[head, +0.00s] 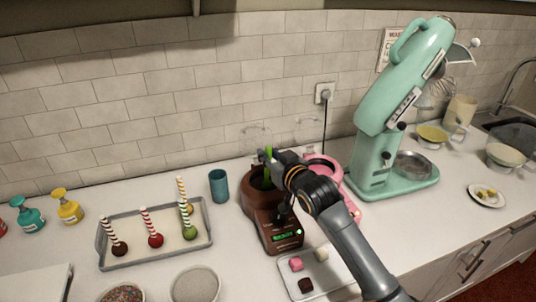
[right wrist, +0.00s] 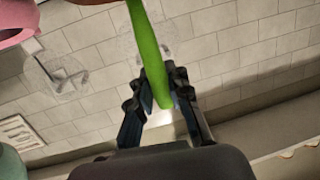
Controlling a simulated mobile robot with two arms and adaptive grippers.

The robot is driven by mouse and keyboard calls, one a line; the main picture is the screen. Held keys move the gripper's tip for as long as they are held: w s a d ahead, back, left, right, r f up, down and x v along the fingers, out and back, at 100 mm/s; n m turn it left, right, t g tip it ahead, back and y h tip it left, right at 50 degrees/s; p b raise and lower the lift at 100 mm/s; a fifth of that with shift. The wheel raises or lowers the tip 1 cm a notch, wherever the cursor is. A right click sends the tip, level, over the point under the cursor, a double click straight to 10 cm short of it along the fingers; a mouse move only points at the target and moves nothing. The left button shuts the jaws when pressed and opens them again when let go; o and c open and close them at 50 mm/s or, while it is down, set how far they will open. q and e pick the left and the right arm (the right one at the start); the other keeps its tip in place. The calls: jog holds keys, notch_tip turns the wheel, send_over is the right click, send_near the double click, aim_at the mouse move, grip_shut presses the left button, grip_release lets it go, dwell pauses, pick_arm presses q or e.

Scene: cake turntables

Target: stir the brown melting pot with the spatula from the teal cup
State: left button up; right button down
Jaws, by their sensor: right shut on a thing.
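The brown melting pot (head: 258,212) stands on the counter, with a lit green display on its front. My right gripper (head: 268,160) is above the pot and shut on the green spatula (head: 267,151). In the right wrist view the spatula (right wrist: 148,45) runs between the fingers (right wrist: 156,85) toward a brown edge at the top. The spatula's lower end is hidden in the head view by my gripper and the pot rim. The teal cup (head: 219,186) stands upright left of the pot, with no spatula showing in it. My left gripper is not in view.
A pink melting pot (head: 325,168) stands close behind my right arm. A tray (head: 108,265) with several striped-stick cake pops lies left. A white plate (head: 330,271) with sweets is in front. A mint stand mixer (head: 392,120) stands right. Bowls (head: 196,284) are at the front edge.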

jog(key=shift+f, duration=0.15)
jog(key=shift+f, duration=0.45)
jog(key=shift+a, duration=0.1)
